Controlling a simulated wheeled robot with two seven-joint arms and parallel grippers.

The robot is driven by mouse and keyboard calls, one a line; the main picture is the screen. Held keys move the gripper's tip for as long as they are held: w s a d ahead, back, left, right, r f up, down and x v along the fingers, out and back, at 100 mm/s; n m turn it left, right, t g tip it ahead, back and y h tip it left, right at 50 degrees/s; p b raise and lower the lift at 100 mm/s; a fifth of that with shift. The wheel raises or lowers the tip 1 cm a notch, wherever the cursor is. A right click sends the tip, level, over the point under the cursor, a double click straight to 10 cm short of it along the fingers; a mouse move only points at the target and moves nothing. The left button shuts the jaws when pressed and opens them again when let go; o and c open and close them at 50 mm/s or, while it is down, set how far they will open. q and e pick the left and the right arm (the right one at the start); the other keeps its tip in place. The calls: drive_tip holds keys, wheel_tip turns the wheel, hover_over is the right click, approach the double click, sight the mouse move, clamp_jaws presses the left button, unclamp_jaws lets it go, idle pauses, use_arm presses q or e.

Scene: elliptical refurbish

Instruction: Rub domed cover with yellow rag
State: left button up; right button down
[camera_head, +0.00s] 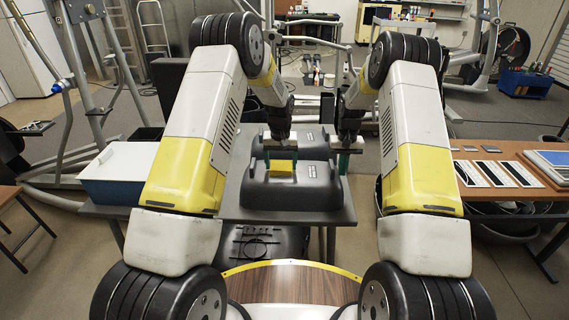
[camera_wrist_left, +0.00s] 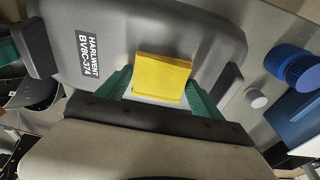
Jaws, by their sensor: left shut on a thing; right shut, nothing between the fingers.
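The domed cover (camera_head: 306,186) is a dark grey shell lying on the grey table (camera_head: 285,215) in front of me. The yellow rag (camera_head: 281,168) is a small square block against the cover. My left gripper (camera_head: 281,158) is shut on the rag, and its green fingers flank the rag (camera_wrist_left: 161,75) in the left wrist view. My right gripper (camera_head: 343,160) is shut and empty, near the right side of the cover.
A wooden table (camera_head: 500,170) with flat tools is at the right. In the left wrist view a blue knob (camera_wrist_left: 294,68) lies beside the cover.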

sight(273, 165)
use_arm(q)
drive_tip(key=shift+s+a+f, duration=0.1)
drive_tip(key=shift+a, duration=3.2)
drive_tip(key=shift+d, duration=7)
drive_tip(key=shift+s, duration=0.1)
drive_tip(key=shift+a, duration=0.3)
drive_tip(key=shift+a+r, duration=0.2)
drive_tip(key=shift+a, duration=3)
drive_tip(key=shift+a+f, duration=0.15)
drive_tip(key=shift+a, duration=1.55)
drive_tip(key=shift+a+f, duration=0.1)
drive_tip(key=shift+a, duration=1.6)
drive_tip(key=shift+d+r, duration=0.2)
drive_tip(key=shift+d, duration=1.5)
drive_tip(key=shift+d+f, duration=0.1)
drive_tip(key=shift+d, duration=5.1)
